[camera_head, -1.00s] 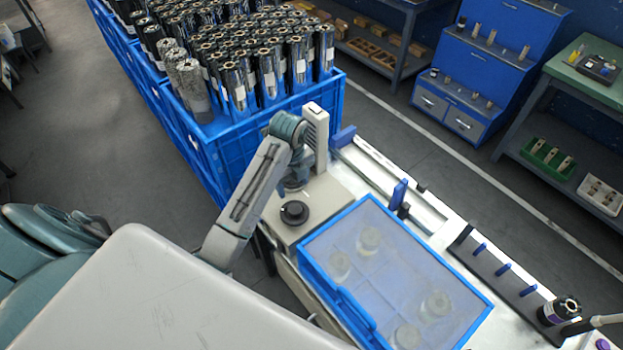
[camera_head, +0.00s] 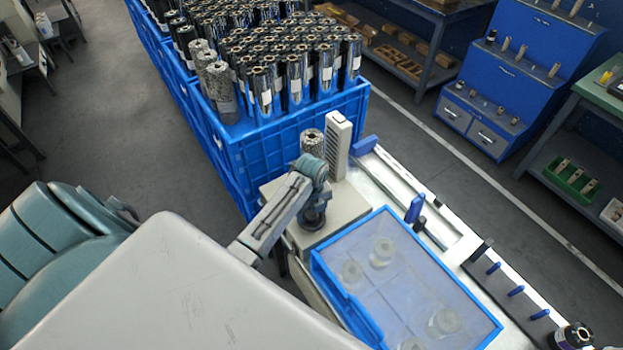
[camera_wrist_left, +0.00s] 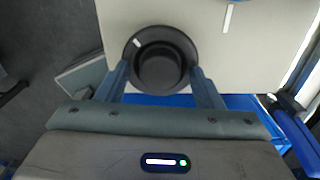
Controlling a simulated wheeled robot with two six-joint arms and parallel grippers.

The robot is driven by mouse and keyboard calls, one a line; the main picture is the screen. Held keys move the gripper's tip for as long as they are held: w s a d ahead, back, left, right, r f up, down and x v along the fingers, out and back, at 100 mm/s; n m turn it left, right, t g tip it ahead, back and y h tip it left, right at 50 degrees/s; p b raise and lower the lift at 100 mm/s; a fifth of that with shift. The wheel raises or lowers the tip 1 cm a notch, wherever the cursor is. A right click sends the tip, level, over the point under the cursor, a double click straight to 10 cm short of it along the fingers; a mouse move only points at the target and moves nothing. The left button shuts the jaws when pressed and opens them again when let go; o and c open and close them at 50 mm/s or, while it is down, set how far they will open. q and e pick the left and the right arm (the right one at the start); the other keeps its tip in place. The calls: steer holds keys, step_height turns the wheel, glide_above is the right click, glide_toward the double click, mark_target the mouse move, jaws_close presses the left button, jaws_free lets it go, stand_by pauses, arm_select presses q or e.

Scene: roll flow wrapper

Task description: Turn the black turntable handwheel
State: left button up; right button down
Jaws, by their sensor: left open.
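The black handwheel (camera_wrist_left: 161,45) with a white mark on its rim sits on the beige top of the machine (camera_wrist_left: 240,55). In the left wrist view, my left gripper (camera_wrist_left: 160,74) is open, with one finger on each side of the round knob. I cannot tell whether the fingers touch it. In the head view, my left gripper (camera_head: 313,217) points down over the machine's top and largely hides the handwheel. A grey patterned roll (camera_head: 312,143) stands upright behind my arm beside a beige slotted post (camera_head: 338,140). My right gripper is out of view.
A blue crate (camera_head: 290,130) full of dark rolls stands behind the machine. A blue-rimmed tray (camera_head: 368,320) with a cloudy cover and several round pieces lies close in front. A rail with blue pegs (camera_head: 516,291) runs along the right. Open floor lies at left.

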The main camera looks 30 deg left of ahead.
arm_select(q)
steer(key=c, duration=1)
